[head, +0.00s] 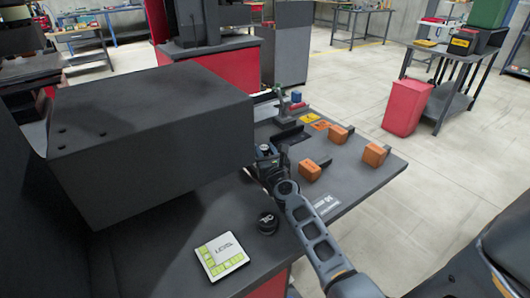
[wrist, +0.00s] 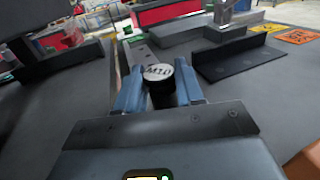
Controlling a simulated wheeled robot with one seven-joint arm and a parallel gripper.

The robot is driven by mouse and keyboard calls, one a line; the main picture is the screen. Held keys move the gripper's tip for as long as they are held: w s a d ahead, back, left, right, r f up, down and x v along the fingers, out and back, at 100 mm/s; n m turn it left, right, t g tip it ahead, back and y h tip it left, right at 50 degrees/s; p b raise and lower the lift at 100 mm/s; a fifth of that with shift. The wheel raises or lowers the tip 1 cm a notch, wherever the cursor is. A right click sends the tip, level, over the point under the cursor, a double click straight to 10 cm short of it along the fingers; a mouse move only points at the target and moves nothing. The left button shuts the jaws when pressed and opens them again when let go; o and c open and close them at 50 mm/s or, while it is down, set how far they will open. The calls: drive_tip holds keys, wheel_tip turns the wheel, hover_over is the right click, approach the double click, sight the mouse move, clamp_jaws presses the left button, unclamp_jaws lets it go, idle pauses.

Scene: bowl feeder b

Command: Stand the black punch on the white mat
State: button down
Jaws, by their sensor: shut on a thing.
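My gripper (wrist: 160,90) is shut on the black punch (wrist: 161,97), a dark upright cylinder whose round top is lettered M10. Its blue fingers press on it from left and right. In the head view my gripper (head: 265,150) is at the right end of the big dark box, over the dark table; the punch is hard to make out there. The white mat (head: 233,263), with yellow-green squares along its edges, lies flat on the table near the front. It is well nearer the camera than my gripper, and nothing stands on it.
A short black round piece (head: 267,223) sits just right of the mat. The big dark box (head: 150,125) overhangs the table on the left. Orange blocks (head: 310,170) stand on the table's right part. A black angled ledge (wrist: 238,57) is ahead right of my gripper.

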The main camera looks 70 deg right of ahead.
drive_tip(key=c, duration=0.7)
unclamp_jaws()
drive_tip(key=shift+r+p, duration=0.15)
drive_tip(key=shift+p, duration=0.2)
drive_tip(key=v, duration=1.2)
drive_tip(key=shift+b, duration=0.3)
